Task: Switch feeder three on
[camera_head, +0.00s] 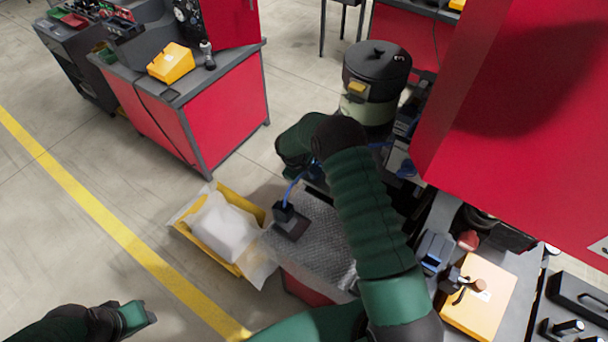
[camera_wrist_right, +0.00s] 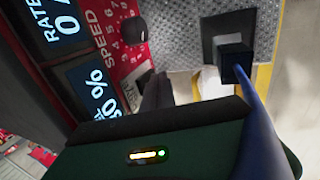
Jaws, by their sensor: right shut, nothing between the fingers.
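A bowl feeder (camera_head: 377,72) with a black lid stands in the head view behind my raised right forearm. A mark on its lid is too small to read surely. In the right wrist view, a red control panel (camera_wrist_right: 113,42) carries a SPEED scale, a black knob (camera_wrist_right: 135,57) and lit displays (camera_wrist_right: 92,88) showing RATE and a percentage. My right gripper (camera_wrist_right: 157,90) is shut and empty beside the panel's lower edge. No on switch can be made out clearly. My left gripper (camera_head: 138,317) is at the bottom left of the head view, away from everything; its fingers are unclear.
A black connector block (camera_head: 290,220) with a blue cable stands on a grey textured plate (camera_head: 325,245). A yellow tray (camera_head: 220,255) with a white bag lies beside it. A red cabinet (camera_head: 525,130) fills the right. A red workbench (camera_head: 225,115) stands back left. Left floor is clear.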

